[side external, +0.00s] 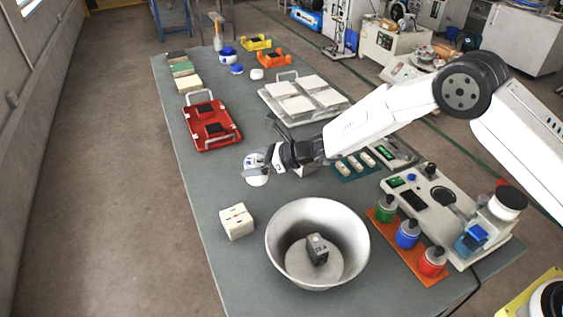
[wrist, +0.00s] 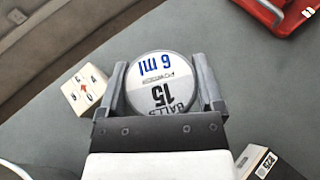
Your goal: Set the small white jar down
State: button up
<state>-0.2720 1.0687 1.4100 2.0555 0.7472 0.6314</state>
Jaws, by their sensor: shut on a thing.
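The small white jar (wrist: 163,92) is between the two fingers of my gripper (wrist: 165,95) in the wrist view. Its round face shows "6 ml" and "15 balls" in print. In the side external view my gripper (side external: 258,163) is shut on the jar (side external: 257,180) over the grey table, between the red tray and the big bowl. Whether the jar touches the table I cannot tell.
A red tray (side external: 211,125) lies behind. Bare table (side external: 205,180) lies left of my gripper.

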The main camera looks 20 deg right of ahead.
jog(key=shift+w+a+f, duration=0.25)
jog(key=shift+w+f, duration=0.3)
jog(key=shift+f, duration=0.15)
jog(key=shift+w+a+f, duration=0.1)
jog(key=shift+w+f, duration=0.2)
jog(key=shift+f, duration=1.5)
jog(key=shift+f, duration=0.15)
jog(key=o, duration=1.1)
jog(key=shift+s, duration=0.1)
